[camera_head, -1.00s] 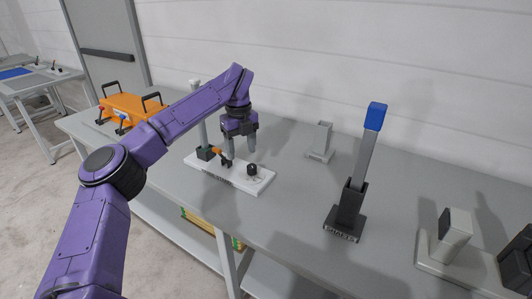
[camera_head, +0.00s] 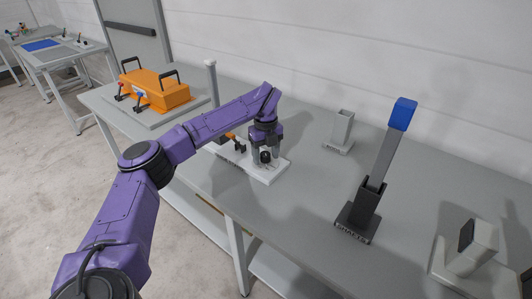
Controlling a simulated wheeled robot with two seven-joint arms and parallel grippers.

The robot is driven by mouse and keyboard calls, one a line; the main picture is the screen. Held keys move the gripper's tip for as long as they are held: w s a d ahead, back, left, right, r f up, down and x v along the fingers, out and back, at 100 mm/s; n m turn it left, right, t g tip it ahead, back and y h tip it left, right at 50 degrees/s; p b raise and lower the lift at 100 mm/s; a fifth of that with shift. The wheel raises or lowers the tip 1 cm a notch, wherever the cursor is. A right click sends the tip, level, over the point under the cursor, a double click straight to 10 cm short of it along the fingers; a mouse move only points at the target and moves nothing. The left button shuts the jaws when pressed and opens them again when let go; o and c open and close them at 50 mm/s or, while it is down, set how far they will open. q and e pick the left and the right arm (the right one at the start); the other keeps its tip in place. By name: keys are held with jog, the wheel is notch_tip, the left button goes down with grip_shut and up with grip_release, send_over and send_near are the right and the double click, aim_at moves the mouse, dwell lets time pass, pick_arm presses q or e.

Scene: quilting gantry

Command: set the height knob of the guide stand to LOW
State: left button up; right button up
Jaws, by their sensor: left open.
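The guide stand has a white base plate (camera_head: 270,175) on the grey table, with a pale upright post (camera_head: 212,82) at its left end. A small black knob (camera_head: 265,156) stands on the plate's right part. An orange-tipped lever (camera_head: 232,137) sits left of it, partly behind my arm. My left gripper (camera_head: 264,155) is open, pointing down, with its fingers around or just behind the knob; I cannot tell whether they touch it. The knob's setting and its markings are too small to read. My right gripper is not in view.
An orange box with black handles (camera_head: 155,91) stands at the table's left end. A grey empty holder (camera_head: 342,129) is behind right. A black holder with a tilted, blue-topped bar (camera_head: 381,165) and a pale block (camera_head: 472,246) stand to the right. The table's (camera_head: 290,215) front middle is clear.

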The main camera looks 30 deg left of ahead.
pick_arm(q)
jog(key=c, duration=1)
jog(key=shift+m, duration=0.3)
jog(key=m, duration=0.9)
jog(key=shift+a+p, duration=0.1)
jog(key=shift+p, duration=0.2)
jog(key=shift+m, duration=0.3)
jog(key=shift+c, duration=0.2)
jog(key=o, duration=1)
jog(key=shift+o, duration=0.2)
jog(key=shift+s, duration=0.1)
